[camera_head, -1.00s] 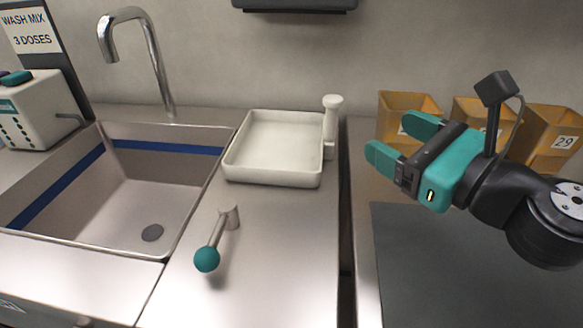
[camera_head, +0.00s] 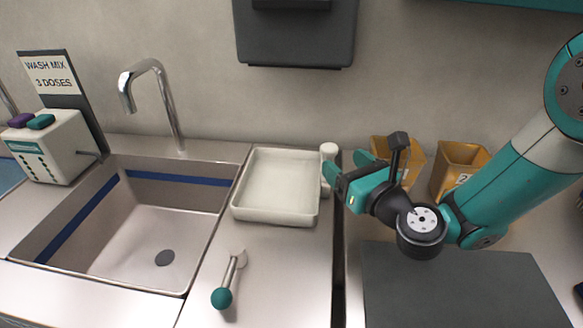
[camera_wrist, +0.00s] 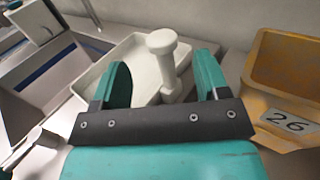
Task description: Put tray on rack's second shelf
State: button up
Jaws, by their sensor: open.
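The tray (camera_head: 277,187) is a shallow white rectangular pan on the steel counter, right of the sink. A white upright handle post (camera_head: 328,158) stands at its right side. In the wrist view the post (camera_wrist: 163,62) lies between my two fingers, with the tray (camera_wrist: 135,58) behind. My gripper (camera_head: 345,170) is open with its teal fingers pointing left, close to the post; whether the fingers touch it I cannot tell. In the wrist view my gripper (camera_wrist: 160,85) holds nothing. No rack shelf can be made out clearly.
A sink (camera_head: 165,215) with a tall faucet (camera_head: 150,95) is at left. A teal-knobbed lever (camera_head: 222,297) stands in front of the tray. Yellow numbered bins (camera_head: 458,165) are behind my arm. A dark mat (camera_head: 455,290) lies at front right, bare.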

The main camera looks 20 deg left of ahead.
aim_at(334, 154)
jog(key=shift+w+a, duration=0.3)
jog(key=shift+a, duration=0.1)
jog(key=p+x, duration=0.3)
jog(key=p, duration=0.1)
jog(key=shift+w+a, duration=0.25)
jog(key=shift+w, duration=0.05)
jog(key=shift+w+a+f+p, duration=0.3)
jog(key=shift+w+a+p, duration=0.15)
jog(key=shift+w+a, duration=0.1)
grip_shut()
